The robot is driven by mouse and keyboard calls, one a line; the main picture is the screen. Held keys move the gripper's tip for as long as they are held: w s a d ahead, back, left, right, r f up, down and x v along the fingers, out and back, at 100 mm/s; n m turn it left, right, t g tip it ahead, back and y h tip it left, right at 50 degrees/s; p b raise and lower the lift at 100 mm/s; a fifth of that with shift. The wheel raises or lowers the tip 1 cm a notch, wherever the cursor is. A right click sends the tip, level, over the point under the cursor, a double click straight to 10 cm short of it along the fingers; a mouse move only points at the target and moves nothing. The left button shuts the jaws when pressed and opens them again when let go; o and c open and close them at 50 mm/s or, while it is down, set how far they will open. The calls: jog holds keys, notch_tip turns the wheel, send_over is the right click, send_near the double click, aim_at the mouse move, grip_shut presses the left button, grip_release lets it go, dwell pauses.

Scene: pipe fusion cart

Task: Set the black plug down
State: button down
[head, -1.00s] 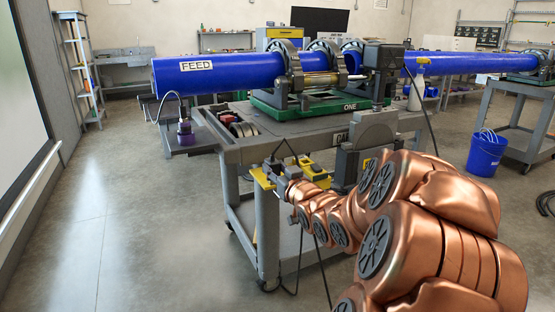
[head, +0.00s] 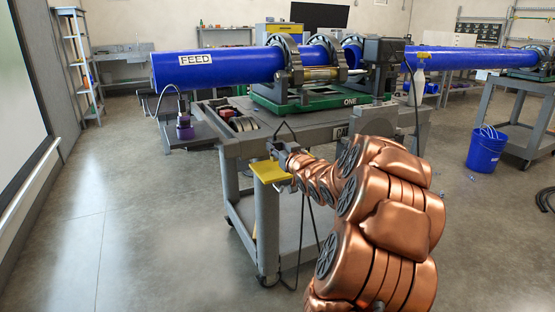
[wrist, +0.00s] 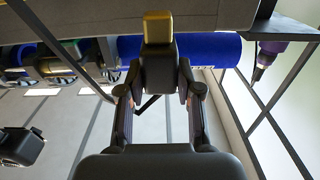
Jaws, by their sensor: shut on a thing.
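My gripper (wrist: 158,85) is shut on the black plug (wrist: 158,68), which sits between the two fingers in the wrist view and has a brass-yellow end (wrist: 158,27) pointing away from me. A black cord (wrist: 150,103) shows behind it. In the head view my gripper (head: 281,148) is small, at the cart's near corner, just above a yellow ledge (head: 268,173). The plug is hard to make out there. I cannot tell whether it touches the ledge.
The grey cart (head: 240,148) carries a green-based fusion machine (head: 330,108) clamping a blue pipe (head: 220,70). A purple tool (head: 184,128) stands on a side shelf. A cord (head: 314,225) hangs beside the cart. A blue bucket (head: 485,150) stands right. Floor at left is clear.

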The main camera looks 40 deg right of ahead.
jog(key=shift+f+b, duration=0.7)
jog(key=shift+f, duration=1)
jog(key=shift+f, duration=0.15)
jog(key=c, duration=0.8)
grip_release()
jog(key=shift+o, duration=0.2)
jog(key=shift+s, duration=0.15)
jog(key=p+v, duration=0.1)
jog(key=v, duration=1)
jog(key=shift+s+a+p, duration=0.15)
jog(key=shift+s+p, duration=0.1)
jog(key=shift+p, duration=0.15)
